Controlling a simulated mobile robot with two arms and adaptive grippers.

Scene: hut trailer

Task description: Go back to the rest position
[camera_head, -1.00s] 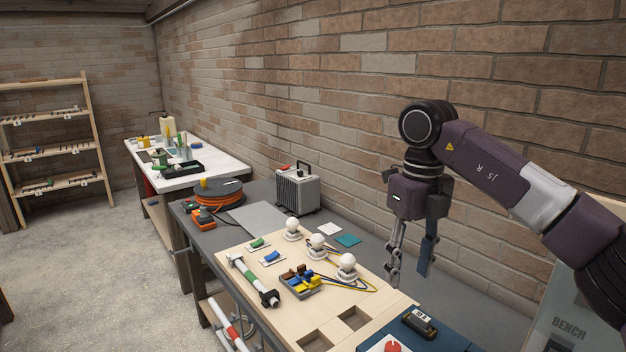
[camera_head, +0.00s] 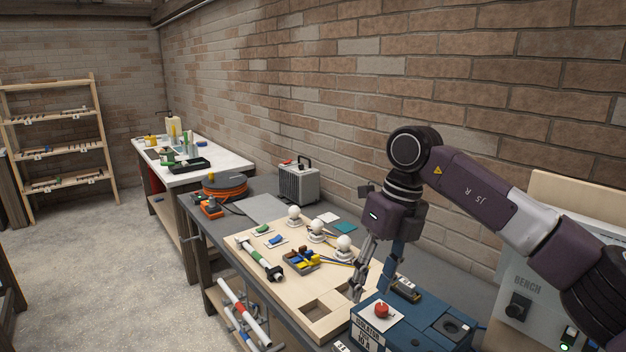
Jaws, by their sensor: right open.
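My right gripper (camera_head: 373,285) comes in from the right on a purple arm and points down, open, with nothing seen between its fingers. In the picture it is over the gap between the wooden board (camera_head: 276,292) and the blue isolator box (camera_head: 390,335); I cannot tell whether it touches either. The box has a red knob (camera_head: 381,310) on a white plate. My left gripper is not in view.
The board carries several white bulbs (camera_head: 316,228), a white-green tube (camera_head: 260,258) and a tray of coloured connectors (camera_head: 300,260). A heater (camera_head: 299,184) and cable reel (camera_head: 225,187) stand behind. A bench panel (camera_head: 530,285) stands at right. The floor at left is clear.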

